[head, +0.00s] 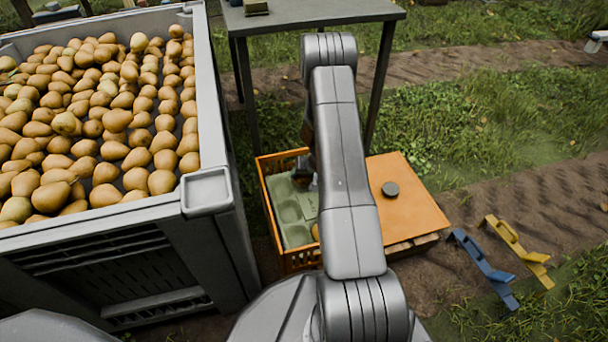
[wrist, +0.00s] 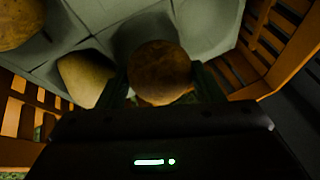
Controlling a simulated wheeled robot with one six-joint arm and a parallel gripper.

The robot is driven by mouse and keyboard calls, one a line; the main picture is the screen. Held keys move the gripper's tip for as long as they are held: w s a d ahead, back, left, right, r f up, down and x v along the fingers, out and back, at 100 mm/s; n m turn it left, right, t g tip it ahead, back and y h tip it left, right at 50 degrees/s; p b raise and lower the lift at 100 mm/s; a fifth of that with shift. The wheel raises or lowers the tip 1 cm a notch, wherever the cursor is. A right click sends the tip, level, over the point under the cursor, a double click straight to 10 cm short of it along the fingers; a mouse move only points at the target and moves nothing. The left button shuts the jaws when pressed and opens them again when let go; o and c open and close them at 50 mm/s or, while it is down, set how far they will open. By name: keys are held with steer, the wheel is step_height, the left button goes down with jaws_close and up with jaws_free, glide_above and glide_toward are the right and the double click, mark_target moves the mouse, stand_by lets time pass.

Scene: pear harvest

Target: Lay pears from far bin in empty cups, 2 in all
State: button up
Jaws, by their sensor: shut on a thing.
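A large grey bin (head: 207,120) full of brownish-yellow pears (head: 90,110) stands at the left in the head view. An orange crate (head: 268,205) beside it holds a pale green cup tray (head: 290,212). My gripper (wrist: 160,88) is down inside the crate, mostly hidden by my arm in the head view. In the wrist view it is shut on a brown pear (wrist: 160,68), low over the tray. Two other pears lie in the tray: one (wrist: 84,78) just left of the held pear, one (wrist: 18,20) at the upper left. Whether the held pear touches its cup is unclear.
An orange lid-like board (head: 410,205) with a dark round knob lies right of the crate. A grey table (head: 310,14) stands behind. Blue (head: 485,270) and yellow (head: 518,250) objects lie on the soil at the right. The crate walls (wrist: 285,50) are close around my gripper.

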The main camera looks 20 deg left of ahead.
steer(key=shift+f, duration=0.7)
stand_by(0.4)
steer(key=o, duration=1.2)
steer(key=p+v, duration=0.3)
steer(key=v, duration=1.1)
steer(key=shift+p, duration=0.4)
steer(key=shift+a+f, duration=0.1)
steer(key=b+x, duration=0.2)
steer(key=x, duration=0.7)
steer(key=shift+w+a+f+b, duration=0.1)
steer(key=shift+f+b, duration=0.15)
steer(key=shift+b, duration=0.1)
